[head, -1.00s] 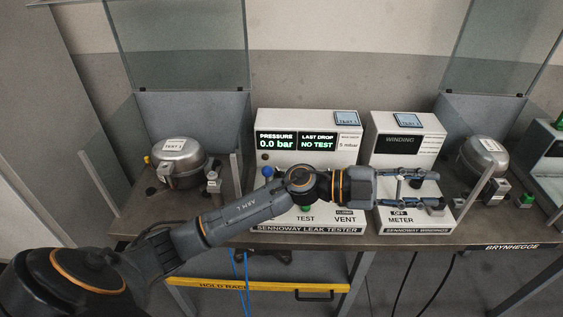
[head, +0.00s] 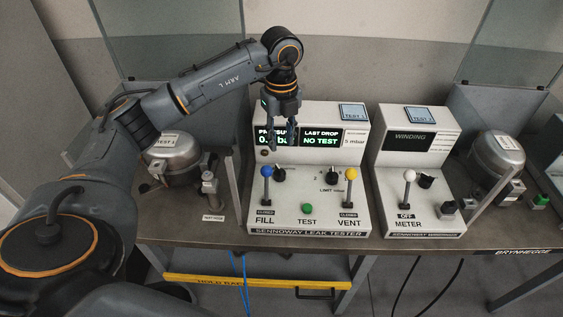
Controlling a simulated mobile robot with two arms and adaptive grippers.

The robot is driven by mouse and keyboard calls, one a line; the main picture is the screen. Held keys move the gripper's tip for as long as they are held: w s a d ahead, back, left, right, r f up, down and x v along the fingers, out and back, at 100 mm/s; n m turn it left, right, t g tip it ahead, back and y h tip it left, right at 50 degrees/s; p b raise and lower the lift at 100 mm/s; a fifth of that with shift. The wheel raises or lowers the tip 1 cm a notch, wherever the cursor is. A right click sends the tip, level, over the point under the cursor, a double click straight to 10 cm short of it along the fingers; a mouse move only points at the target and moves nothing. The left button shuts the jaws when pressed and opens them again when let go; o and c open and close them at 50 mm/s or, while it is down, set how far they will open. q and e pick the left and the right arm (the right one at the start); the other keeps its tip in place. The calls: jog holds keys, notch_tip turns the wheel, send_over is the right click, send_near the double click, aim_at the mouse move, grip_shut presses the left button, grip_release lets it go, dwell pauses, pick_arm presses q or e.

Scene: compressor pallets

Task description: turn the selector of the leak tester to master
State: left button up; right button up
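The leak tester (head: 310,217) is a white sloped box with a lit display reading "LAST DROP NO TEST". Two black knobs sit on its panel: a left knob (head: 280,175) beside the blue-topped lever, and a right knob (head: 332,178) above a "LIMIT mbar" label. No "master" marking is readable, so I cannot tell the selector's setting. My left gripper (head: 283,148) points down in front of the pressure display, above the left knob and apparently clear of it. Its two fingers are apart with nothing between them. They cover part of the pressure reading. My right gripper is out of view.
A blue-topped FILL lever (head: 266,182) and yellow-topped VENT lever (head: 350,184) stand up from the panel, with a green TEST button (head: 307,208) between. The winding meter (head: 410,190) stands to the right. Metal compressors (head: 172,158) (head: 497,152) sit at both sides.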

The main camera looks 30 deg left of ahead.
pick_arm(q)
jog(key=p, duration=0.1)
send_over(281, 171)
notch_tip(281, 171, down, 6)
jog(key=shift+f, duration=0.1)
notch_tip(281, 171, down, 3)
jog(key=shift+f+p, duration=0.2)
jog(key=shift+p, duration=0.1)
jog(key=shift+f, duration=0.5)
grip_shut()
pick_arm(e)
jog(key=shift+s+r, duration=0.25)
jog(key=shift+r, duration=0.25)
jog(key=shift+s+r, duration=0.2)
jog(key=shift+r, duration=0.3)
